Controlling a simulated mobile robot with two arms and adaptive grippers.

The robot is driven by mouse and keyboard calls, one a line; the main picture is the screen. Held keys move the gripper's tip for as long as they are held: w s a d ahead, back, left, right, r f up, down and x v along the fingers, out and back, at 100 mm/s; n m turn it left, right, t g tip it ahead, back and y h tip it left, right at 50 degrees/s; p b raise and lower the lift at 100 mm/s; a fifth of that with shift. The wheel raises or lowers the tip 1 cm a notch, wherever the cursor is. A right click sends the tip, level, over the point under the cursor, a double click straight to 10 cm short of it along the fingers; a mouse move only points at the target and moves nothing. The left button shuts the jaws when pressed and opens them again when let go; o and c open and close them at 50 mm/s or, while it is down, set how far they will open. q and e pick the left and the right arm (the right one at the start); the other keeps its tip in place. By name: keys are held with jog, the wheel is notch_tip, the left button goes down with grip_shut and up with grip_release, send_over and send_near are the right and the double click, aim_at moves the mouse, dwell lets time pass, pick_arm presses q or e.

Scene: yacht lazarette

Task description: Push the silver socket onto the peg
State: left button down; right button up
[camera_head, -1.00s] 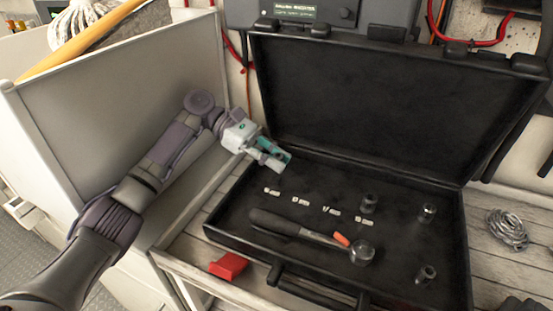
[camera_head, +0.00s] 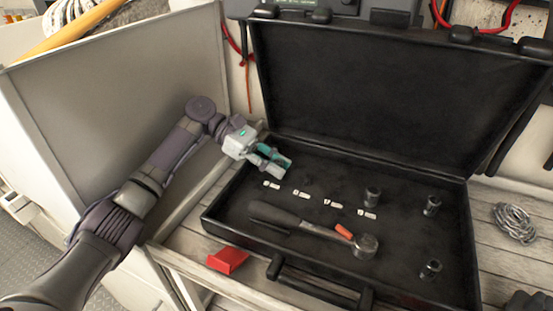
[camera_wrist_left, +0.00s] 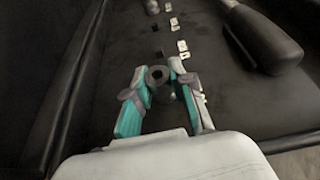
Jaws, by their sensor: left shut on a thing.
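My left gripper (camera_head: 273,163) is over the left rear part of the black tool case (camera_head: 225,212). In the left wrist view the left gripper (camera_wrist_left: 170,85) is shut on a silver socket (camera_wrist_left: 158,75), whose round end with a dark hole shows between the fingertips. In the head view the fingers hide this socket. Small dark pegs show beside the white labels in the wrist view, past the fingertips. I cannot tell whether the held socket touches the peg under it. My right gripper is not clearly seen.
Several other sockets stand in the case, one at the rear (camera_head: 372,197), one at the right (camera_head: 432,205) and one at the front right (camera_head: 430,270). A ratchet (camera_head: 300,222) lies in the middle. A red block (camera_head: 228,260) and a chain (camera_head: 514,222) lie outside the case.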

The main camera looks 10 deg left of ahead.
pick_arm(q)
jog(key=shift+f, duration=0.15)
jog(key=c, duration=0.9)
grip_release()
notch_tip(320, 180, up, 10)
